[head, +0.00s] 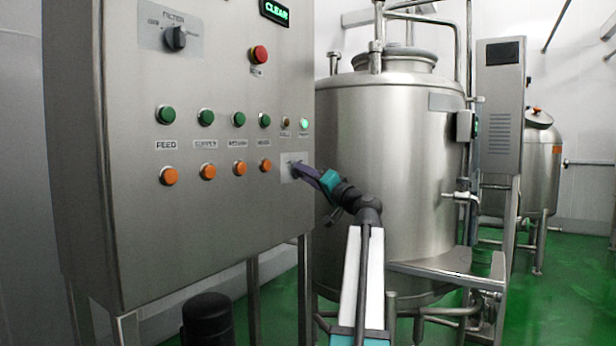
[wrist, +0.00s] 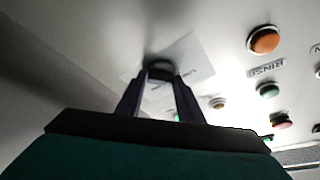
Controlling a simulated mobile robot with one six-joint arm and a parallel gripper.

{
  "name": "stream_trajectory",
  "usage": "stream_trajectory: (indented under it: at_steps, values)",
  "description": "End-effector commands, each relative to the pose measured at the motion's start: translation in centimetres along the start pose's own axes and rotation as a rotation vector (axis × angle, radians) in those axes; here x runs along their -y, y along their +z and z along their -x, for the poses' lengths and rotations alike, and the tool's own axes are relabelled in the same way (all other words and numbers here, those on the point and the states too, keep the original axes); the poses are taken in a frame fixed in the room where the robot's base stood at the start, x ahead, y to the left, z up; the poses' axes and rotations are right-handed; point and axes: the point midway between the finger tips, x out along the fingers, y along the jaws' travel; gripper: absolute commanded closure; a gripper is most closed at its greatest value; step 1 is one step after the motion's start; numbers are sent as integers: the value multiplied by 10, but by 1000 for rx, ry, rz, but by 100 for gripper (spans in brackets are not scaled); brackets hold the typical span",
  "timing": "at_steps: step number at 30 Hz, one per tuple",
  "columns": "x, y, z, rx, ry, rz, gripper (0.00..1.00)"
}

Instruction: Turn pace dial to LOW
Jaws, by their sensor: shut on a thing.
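The pace dial (wrist: 158,70) is a dark knob on a pale label plate at the lower right of the steel control panel. In the head view its plate (head: 288,172) shows, with the knob mostly hidden by my gripper (head: 303,170). In the wrist view my gripper (wrist: 160,80) has both fingertips at the dial, one on each side, shut on it. The plate's printing is too blurred to read, and I cannot tell which setting the dial points to.
The control panel (head: 210,250) carries green buttons (head: 206,117), orange buttons (head: 208,171), a red stop button (head: 258,54) and a filter switch (head: 176,38). A lit green lamp (head: 303,123) is just above the dial. A steel tank (head: 390,150) stands close behind my arm.

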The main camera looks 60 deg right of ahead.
Motion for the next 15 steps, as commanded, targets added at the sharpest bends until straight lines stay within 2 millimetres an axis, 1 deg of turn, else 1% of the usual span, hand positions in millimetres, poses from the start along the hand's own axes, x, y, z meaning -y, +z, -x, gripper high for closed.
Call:
stream_trajectory:
  at_steps: [1,4,5,7,8,15]
  values:
    - [5,-2,-5,-5,-7,-1,89]
    - [5,-2,-5,-5,-7,-1,89]
    - [5,-2,-5,-5,-7,-1,63]
    - [5,-2,-5,-5,-7,-1,51]
    - [4,-2,-4,-4,-6,-1,49]
    - [2,-1,-2,-2,-3,-1,49]
